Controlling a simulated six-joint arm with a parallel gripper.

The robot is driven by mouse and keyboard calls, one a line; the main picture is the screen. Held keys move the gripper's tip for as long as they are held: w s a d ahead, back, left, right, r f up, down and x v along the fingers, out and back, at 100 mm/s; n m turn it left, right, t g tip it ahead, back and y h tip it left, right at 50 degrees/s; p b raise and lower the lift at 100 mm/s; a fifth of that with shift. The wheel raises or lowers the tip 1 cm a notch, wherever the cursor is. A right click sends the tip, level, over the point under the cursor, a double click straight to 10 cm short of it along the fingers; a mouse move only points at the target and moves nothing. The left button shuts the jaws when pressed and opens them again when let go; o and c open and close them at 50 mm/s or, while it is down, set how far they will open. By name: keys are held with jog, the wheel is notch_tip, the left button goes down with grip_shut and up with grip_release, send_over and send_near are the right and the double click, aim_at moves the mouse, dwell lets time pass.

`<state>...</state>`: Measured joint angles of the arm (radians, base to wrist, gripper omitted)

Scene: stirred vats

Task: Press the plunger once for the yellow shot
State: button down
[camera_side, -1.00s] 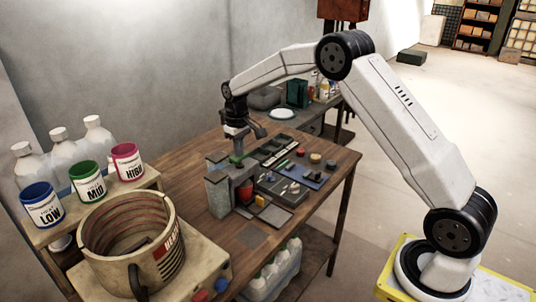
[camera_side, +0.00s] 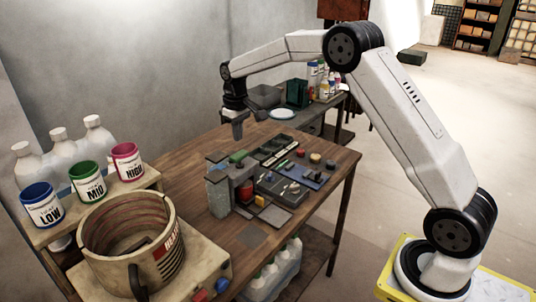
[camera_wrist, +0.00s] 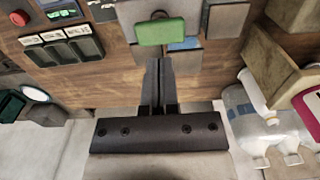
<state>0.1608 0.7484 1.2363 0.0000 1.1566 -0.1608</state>
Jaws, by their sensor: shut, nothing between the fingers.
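A dispenser-like block (camera_side: 217,192) with grey sides stands on the wooden bench, with a green cap (camera_side: 238,156) on top. The green cap also shows in the wrist view (camera_wrist: 160,32), just beyond my fingertips. A small yellow piece (camera_side: 260,201) and a red part sit low at the block's front. I cannot tell whether the green cap is the plunger for the yellow shot. My gripper (camera_side: 237,138) points down above the cap, apart from it. Its fingers (camera_wrist: 158,62) are together, with nothing between them.
A panel with several buttons and switches (camera_side: 290,188) lies right of the block. A large open vat (camera_side: 100,225) stands front left, below blue LOW (camera_side: 45,212), green MID (camera_side: 90,186) and pink HIGH (camera_side: 128,166) pots. Bottles stand behind the pots. The air around my gripper is clear.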

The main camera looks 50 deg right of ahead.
jog(key=shift+r, duration=1.15)
jog(key=shift+s+a+f, duration=0.1)
jog(key=shift+s+a, duration=0.2)
jog(key=shift+s, duration=0.1)
jog(key=s+a+f+t, duration=0.1)
jog(key=s+a+f, duration=0.1)
jog(key=s, duration=0.7)
jog(key=s+a+f, duration=0.2)
jog(key=s+a, duration=0.1)
jog(key=s, duration=0.5)
jog(key=s+a+f+t, duration=0.1)
jog(key=s+a+f, duration=0.2)
jog(key=s, duration=0.6)
jog(key=shift+s+a+t, duration=0.2)
jog(key=shift+s+t, duration=0.1)
jog(key=c, duration=1.3)
grip_release()
jog(key=shift+f, duration=0.1)
